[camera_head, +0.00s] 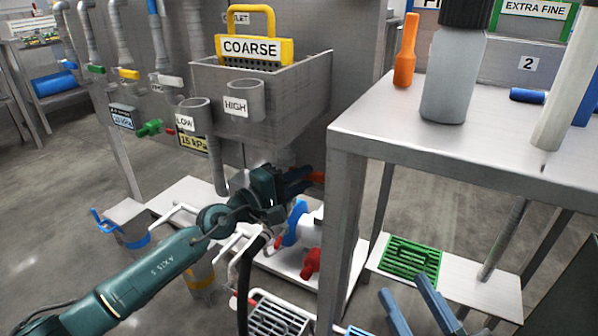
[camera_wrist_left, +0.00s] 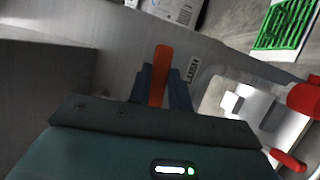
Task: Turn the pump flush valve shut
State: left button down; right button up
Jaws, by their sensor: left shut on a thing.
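The pump flush valve's orange handle (camera_wrist_left: 159,72) is between the fingers of my left gripper (camera_wrist_left: 162,85) in the left wrist view. A label reading "FLUSH" (camera_wrist_left: 193,70) is just right of it. My right gripper (camera_head: 410,296) shows only as two blue fingers at the lower edge of the head view. They are spread apart, with nothing seen between them.
A steel table (camera_head: 430,117) with a grey bottle (camera_head: 454,75) stands to the right; its leg is close to my left gripper. A blue and white pump (camera_head: 297,222) with a red part (camera_head: 311,262) sits below. A green grate (camera_head: 410,258) lies on a low shelf.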

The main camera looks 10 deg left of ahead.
pick_arm(q)
jog(key=shift+f+m, duration=0.4)
jog(key=shift+m, duration=0.1)
pick_arm(e)
jog(key=shift+s+f, duration=0.15)
jog(key=shift+f, duration=0.2)
pick_arm(q)
jog(key=shift+f, duration=0.1)
jog(key=c, duration=1.3)
grip_release()
jog(key=shift+s+a, duration=0.3)
jog(key=b+v, duration=0.1)
jog(key=v, duration=0.5)
jog(key=b+v, duration=0.1)
jog(key=v, duration=0.5)
jog(key=shift+s+r, duration=0.1)
jog(key=shift+r, duration=0.2)
pick_arm(e)
jog(key=r+n+y, duration=0.1)
jog(key=r, duration=0.2)
jog(key=shift+w+d+n+t+y, duration=0.1)
jog(key=shift+w+n+t+y, duration=0.3)
